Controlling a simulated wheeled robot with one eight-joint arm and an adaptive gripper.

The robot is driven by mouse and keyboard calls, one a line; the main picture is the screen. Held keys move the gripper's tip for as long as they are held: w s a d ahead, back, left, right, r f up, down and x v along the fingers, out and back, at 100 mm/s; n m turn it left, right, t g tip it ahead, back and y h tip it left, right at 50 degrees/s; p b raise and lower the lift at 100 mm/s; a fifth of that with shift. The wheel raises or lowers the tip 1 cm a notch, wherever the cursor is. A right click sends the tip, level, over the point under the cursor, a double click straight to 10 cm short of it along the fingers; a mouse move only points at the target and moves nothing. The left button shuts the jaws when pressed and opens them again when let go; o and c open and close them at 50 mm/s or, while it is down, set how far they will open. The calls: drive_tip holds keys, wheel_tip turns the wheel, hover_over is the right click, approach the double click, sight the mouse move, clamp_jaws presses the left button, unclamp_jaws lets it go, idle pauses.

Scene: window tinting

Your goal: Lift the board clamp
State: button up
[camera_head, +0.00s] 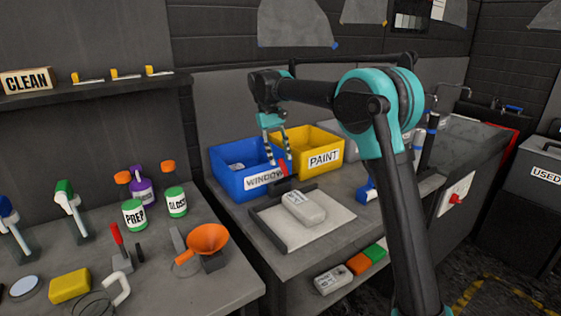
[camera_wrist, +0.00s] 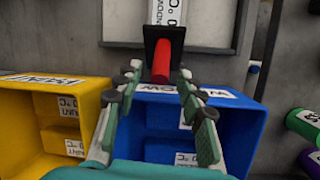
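The board clamp, as I take it, has a red upright handle (camera_head: 283,167) and a dark base (camera_head: 286,185) at the back edge of the pale board (camera_head: 326,232). In the wrist view its red handle (camera_wrist: 161,60) stands out from a black plate (camera_wrist: 165,42). My gripper (camera_head: 279,158) points down over it. In the wrist view my gripper (camera_wrist: 160,74) is open, with one finger to each side of the handle and visible gaps. A white labelled block (camera_head: 304,207) lies on the board. How deep the fingertips reach along the handle is hard to tell.
A blue WINDOW bin (camera_head: 228,183) and a yellow PAINT bin (camera_head: 323,158) stand close behind my gripper. The left bench holds bottles, an orange funnel (camera_head: 208,239) and another red-handled tool (camera_head: 117,236). The board's front part is clear.

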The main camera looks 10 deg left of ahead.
drive_tip(key=v, duration=0.9)
drive_tip(key=shift+r, duration=0.35)
drive_tip(key=shift+s, duration=0.1)
